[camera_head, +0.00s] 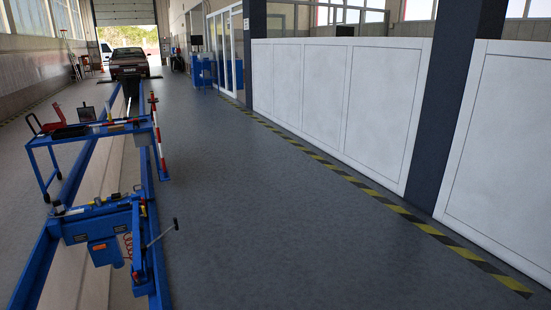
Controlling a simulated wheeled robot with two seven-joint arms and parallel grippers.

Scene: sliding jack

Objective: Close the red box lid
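A small red box (50,127) sits at the left end of a blue cart. A raised red part (59,114), which looks like its open lid, stands tilted up from it. A curved red and dark piece (32,124) shows at its left side. The box is small and far off, so I cannot tell its hinge or inside. Neither of my grippers is in view.
The blue cart (45,143) also bears a dark upright panel (86,114). A blue jack (100,222) is nearer. Red-and-white posts (158,140) stand right of the cart. The grey floor (270,210) to the right is clear.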

